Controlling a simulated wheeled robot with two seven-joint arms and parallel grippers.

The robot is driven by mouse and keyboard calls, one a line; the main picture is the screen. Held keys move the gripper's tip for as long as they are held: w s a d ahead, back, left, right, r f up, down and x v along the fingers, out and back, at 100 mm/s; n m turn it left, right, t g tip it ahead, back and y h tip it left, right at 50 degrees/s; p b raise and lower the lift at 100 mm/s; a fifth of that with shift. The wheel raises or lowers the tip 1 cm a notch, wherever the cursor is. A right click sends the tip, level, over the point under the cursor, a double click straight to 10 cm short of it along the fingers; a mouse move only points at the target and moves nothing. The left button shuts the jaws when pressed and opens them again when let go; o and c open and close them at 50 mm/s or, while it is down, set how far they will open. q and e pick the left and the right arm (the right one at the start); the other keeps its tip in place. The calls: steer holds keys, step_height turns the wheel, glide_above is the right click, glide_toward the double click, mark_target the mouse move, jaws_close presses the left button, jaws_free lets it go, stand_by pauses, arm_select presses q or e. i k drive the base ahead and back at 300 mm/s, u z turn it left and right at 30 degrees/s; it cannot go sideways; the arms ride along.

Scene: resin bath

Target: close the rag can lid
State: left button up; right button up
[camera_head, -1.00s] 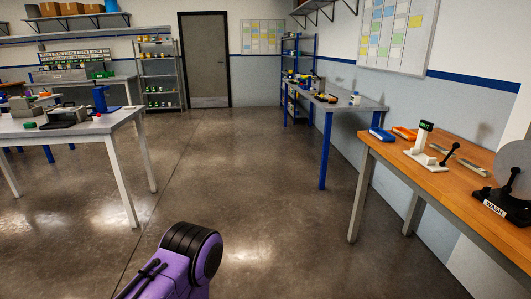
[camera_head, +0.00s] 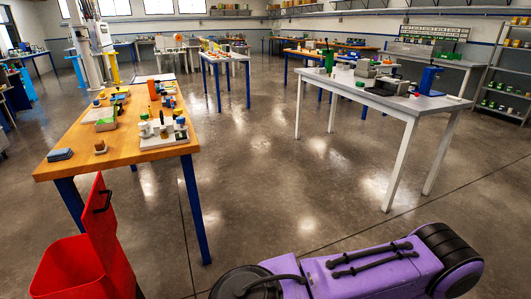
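The red rag can (camera_head: 68,268) stands at the lower left, cut off by the bottom edge of the picture. Its red lid (camera_head: 103,228) is open and stands nearly upright on the can's right side. A black handle shows on the lid. The can's floor and contents cannot be made out. Neither of my grippers is in view. A purple link of my arm crosses the bottom, to the right of the can and apart from it.
A wooden table (camera_head: 70,147) with blue legs, bearing small bottles and blocks, stands just behind the can. A white-legged table (camera_head: 385,101) with tools stands at the right. The floor (camera_head: 270,200) between them is clear.

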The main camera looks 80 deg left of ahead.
mark_target(98, 219)
steer(key=u, duration=3.95)
steer(key=i, duration=1)
